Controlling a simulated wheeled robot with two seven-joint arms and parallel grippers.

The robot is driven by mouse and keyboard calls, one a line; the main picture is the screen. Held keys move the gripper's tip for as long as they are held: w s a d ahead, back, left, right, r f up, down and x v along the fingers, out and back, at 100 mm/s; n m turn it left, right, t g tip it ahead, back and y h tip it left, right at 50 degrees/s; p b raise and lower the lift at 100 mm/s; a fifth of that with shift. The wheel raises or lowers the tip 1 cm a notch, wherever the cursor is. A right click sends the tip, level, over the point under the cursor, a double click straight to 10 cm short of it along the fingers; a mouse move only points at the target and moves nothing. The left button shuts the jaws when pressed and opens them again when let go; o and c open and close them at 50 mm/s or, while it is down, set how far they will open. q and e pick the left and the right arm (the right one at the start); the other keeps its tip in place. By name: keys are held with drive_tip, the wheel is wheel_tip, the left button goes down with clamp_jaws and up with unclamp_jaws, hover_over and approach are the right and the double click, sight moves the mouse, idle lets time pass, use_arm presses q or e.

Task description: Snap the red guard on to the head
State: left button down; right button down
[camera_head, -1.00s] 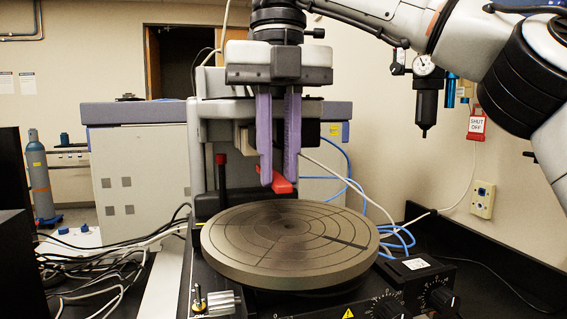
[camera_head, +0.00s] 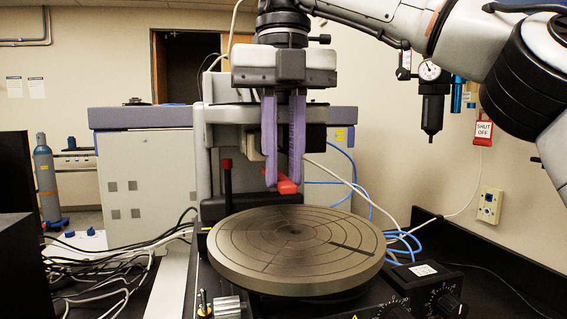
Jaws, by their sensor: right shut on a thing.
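The red guard (camera_head: 287,187) is between the fingertips of my right gripper (camera_head: 282,183), above the back part of the round stage. My right gripper points down with its purple fingers shut on the guard. The profiler head (camera_head: 315,137) is behind the fingers, dark and partly hidden by them. I cannot tell whether the guard touches the head. My left gripper is not in view.
The round grooved stage (camera_head: 297,262) lies below the gripper. A red-topped black post (camera_head: 227,178) stands left of the fingers. Loose cables (camera_head: 110,270) lie at the left, blue tubes (camera_head: 400,243) at the right. Control knobs (camera_head: 440,300) are at front right.

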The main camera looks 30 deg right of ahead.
drive_tip(key=shift+r, duration=0.5)
idle(0.4)
drive_tip(key=c, duration=1.6)
unclamp_jaws()
drive_tip(key=shift+s+f, duration=0.1)
drive_tip(key=shift+c, duration=0.3)
drive_tip(key=shift+s+a, duration=0.1)
drive_tip(key=shift+s, duration=0.25)
drive_tip(key=s, duration=0.2)
drive_tip(key=s+a+b, duration=0.1)
drive_tip(key=s, duration=0.1)
drive_tip(key=shift+b, duration=0.3)
drive_tip(key=shift+s+a, duration=0.2)
drive_tip(key=shift+s, duration=0.55)
drive_tip(key=shift+s+a, duration=0.2)
drive_tip(key=shift+s, duration=0.5)
